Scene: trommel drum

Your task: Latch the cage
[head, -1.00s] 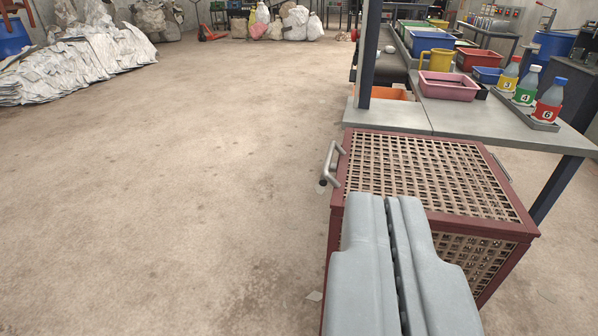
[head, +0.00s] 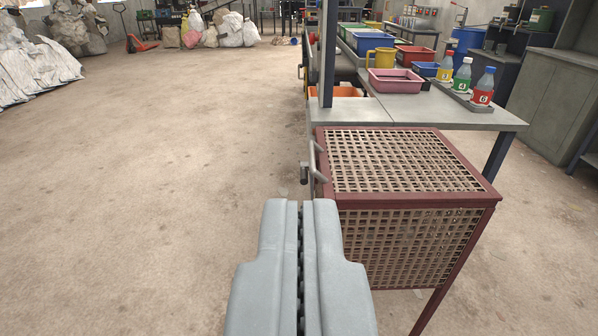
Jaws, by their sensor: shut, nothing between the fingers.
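The cage (head: 412,209) is a dark red frame with tan lattice panels on its top and front, standing on legs at the right of centre. A grey metal handle or latch bar (head: 312,165) sticks out from its left side, near the top edge; I cannot tell whether it is latched. My gripper (head: 300,203) is shut and empty, its fingers side by side. In the picture it lies just below the bar, in front of the cage's left front corner. It hides part of the cage's left side, and I cannot tell whether it touches.
The concrete floor (head: 150,200) to the left is clear.

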